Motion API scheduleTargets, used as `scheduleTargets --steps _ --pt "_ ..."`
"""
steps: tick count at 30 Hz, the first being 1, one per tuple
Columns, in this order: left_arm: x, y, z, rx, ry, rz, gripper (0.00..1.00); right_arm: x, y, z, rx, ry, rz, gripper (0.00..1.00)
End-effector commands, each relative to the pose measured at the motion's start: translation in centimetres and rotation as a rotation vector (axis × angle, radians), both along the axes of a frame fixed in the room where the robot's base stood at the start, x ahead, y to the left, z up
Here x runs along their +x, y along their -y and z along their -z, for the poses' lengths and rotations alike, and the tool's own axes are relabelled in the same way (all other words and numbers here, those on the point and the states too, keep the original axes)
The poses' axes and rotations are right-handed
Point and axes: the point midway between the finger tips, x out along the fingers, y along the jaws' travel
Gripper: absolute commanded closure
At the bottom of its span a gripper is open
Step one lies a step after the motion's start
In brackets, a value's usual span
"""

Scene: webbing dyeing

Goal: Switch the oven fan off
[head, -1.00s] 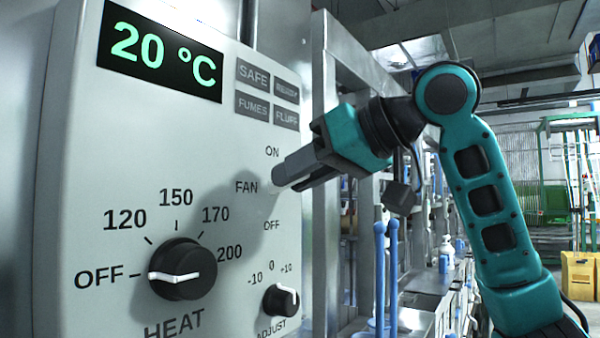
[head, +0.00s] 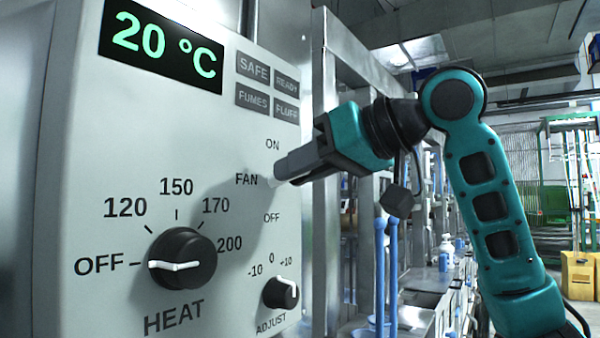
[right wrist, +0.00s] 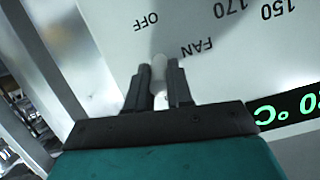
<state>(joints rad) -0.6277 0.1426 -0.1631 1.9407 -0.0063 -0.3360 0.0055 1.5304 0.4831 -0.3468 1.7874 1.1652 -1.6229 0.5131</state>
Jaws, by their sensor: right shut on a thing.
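The oven's control panel (head: 110,170) fills the left of the head view. Its fan switch (right wrist: 160,72) is a small pale lever beside the word FAN, between the ON and OFF marks. My right gripper (head: 280,175) is at the switch, and its two dark fingers (right wrist: 161,85) close around the lever in the right wrist view. In the head view the fingers hide most of the lever, so I cannot tell which way it tilts. My left gripper is not in view.
The heat knob (head: 182,262) has its white pointer toward OFF. The smaller adjust knob (head: 280,292) is below the switch. The display (head: 163,47) reads 20 °C, and several grey labels sit beside it. A metal frame (head: 327,150) stands just right of the panel.

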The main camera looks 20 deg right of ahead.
Motion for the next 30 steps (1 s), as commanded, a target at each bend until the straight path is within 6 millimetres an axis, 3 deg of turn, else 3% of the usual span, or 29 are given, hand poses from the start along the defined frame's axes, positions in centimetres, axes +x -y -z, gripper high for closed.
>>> scheduleTargets --steps 12,21,30 --pt "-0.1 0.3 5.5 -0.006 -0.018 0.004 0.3 -0.2 0.1 2.4 0.194 0.25 0.0 1.0" --pt "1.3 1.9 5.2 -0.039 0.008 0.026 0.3 -0.1 0.1 3.2 0.319 0.412 0.001 1.0" --pt "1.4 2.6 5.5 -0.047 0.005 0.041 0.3 0.1 0.0 3.4 0.386 0.496 0.001 1.0"
